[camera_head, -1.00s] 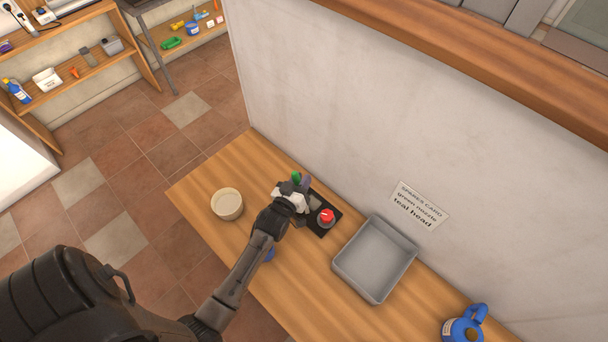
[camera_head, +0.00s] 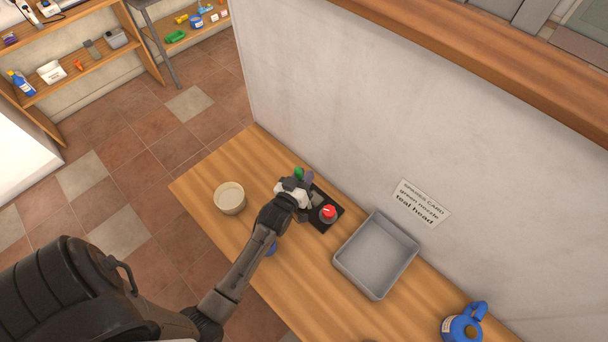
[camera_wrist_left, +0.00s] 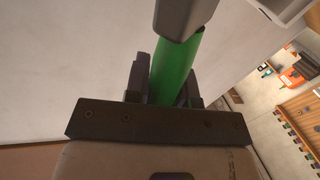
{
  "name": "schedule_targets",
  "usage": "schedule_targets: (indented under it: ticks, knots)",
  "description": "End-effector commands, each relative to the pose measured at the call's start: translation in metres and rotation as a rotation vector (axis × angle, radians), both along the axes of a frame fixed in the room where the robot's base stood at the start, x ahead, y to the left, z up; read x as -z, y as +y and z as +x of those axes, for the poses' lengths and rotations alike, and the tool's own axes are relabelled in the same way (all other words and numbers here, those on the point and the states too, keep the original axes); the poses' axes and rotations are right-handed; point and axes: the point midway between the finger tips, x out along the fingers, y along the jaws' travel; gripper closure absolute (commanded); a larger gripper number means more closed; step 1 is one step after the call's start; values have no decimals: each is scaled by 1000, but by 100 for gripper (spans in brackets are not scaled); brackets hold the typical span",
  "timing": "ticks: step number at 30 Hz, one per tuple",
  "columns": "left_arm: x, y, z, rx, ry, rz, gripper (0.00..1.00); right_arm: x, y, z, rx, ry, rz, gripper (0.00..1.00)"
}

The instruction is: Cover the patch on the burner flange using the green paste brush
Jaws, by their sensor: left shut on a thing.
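My left gripper (camera_head: 301,180) is over the far left part of the wooden bench, beside a black pad with a red button. It is shut on a green cylindrical handle (camera_wrist_left: 176,70), which I take for the green paste brush. A grey block-like part covers the top of the handle in the left wrist view. The green also shows at the gripper tip in the head view (camera_head: 299,173). Whether the brush touches the bench or pad I cannot tell. No burner flange or patch is in view. My right gripper is not in view.
On the bench (camera_head: 285,275) are a cream bowl (camera_head: 230,199), the red button (camera_head: 328,212), a grey tray (camera_head: 347,262) and a blue jug (camera_head: 461,327). A wall (camera_head: 340,120) with a spares card (camera_head: 420,203) rises behind. Shelves (camera_head: 95,65) stand at upper left.

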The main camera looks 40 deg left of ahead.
Motion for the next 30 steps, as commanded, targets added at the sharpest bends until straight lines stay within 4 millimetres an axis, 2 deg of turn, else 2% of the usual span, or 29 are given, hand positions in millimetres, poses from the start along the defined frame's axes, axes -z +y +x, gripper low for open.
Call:
schedule_targets:
  ticks: [8, 19, 30]
  knots:
    - [1, 0, 0, 1, 2, -1, 100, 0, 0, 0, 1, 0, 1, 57]
    - [0, 12, 0, 0, 2, 0, 100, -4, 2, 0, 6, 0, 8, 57]
    - [1, -5, 0, 0, 3, -4, 100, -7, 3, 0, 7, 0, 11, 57]
